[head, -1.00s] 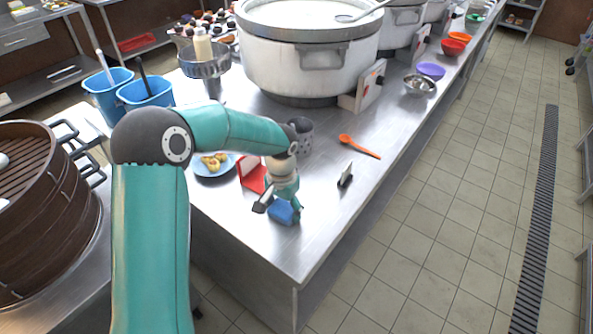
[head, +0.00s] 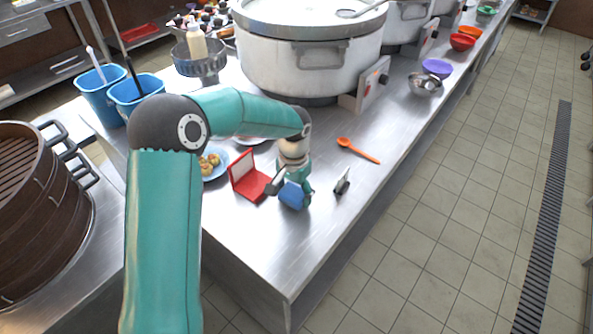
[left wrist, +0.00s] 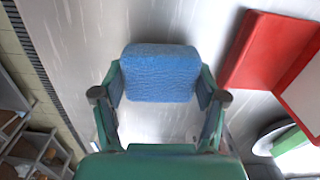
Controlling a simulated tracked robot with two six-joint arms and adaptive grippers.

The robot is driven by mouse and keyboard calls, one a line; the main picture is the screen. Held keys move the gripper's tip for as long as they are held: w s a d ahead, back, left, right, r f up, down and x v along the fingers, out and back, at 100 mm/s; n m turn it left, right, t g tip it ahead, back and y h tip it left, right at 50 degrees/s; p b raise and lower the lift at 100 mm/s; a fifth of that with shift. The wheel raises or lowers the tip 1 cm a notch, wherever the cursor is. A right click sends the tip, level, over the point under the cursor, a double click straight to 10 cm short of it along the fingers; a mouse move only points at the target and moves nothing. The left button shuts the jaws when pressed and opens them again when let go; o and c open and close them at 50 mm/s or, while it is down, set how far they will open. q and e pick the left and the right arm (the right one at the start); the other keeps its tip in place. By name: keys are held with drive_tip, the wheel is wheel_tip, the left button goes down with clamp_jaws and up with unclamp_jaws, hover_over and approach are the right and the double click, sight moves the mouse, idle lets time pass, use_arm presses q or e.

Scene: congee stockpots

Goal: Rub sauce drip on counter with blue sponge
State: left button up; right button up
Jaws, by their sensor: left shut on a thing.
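The blue sponge (head: 292,196) is between the fingers of my left gripper (head: 291,187), near the front end of the steel counter (head: 262,240). In the left wrist view the sponge (left wrist: 160,70) spans the gap between both fingertips, and my left gripper (left wrist: 160,92) is shut on it. The sponge looks tilted in the head view. I cannot tell whether its underside touches the counter. I cannot make out a sauce drip on the visible steel; the sponge and gripper hide part of it. My right gripper is not in view.
A red open case (head: 249,180) stands close left of the sponge, with a plate of food (head: 212,165) beyond it. A small dark stand (head: 342,182) is to the right. An orange spoon (head: 358,150) lies farther back. The counter's front corner is clear.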

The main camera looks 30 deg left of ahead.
use_arm(q)
drive_tip(key=shift+s+d+r, duration=0.1)
drive_tip(key=shift+s+r, duration=0.05)
drive_tip(key=shift+r, duration=0.75)
drive_tip(key=shift+r+p, duration=0.35)
drive_tip(key=shift+p, duration=0.15)
drive_tip(key=shift+w+r+p, duration=0.2)
drive_tip(key=shift+r+p, duration=0.3)
drive_tip(key=shift+r, duration=0.1)
drive_tip(key=shift+s+r+p, duration=0.1)
drive_tip(key=shift+r+p, duration=0.75)
drive_tip(key=shift+r, duration=0.5)
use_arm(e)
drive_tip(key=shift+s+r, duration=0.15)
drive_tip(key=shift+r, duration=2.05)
